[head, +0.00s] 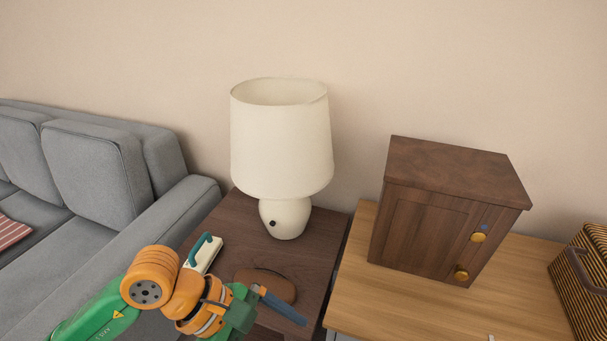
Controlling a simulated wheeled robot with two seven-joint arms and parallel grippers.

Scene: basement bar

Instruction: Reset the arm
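My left arm comes in from the lower left in the head view, with green and orange links. Its gripper (282,307) is over the front of the dark side table (207,220). A dark blue-grey finger points to the lower right, and I cannot make out the gap between the fingers. A brown rounded flat object (272,283) lies on the table just behind the gripper and is partly hidden by it. My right gripper is not in view.
A white lamp (283,150) stands on the side table. A white-and-teal handled object (204,254) lies near its left edge. A wooden cabinet (430,215) and striped basket (585,285) stand on the lighter table (400,306). A grey sofa (95,175) is left.

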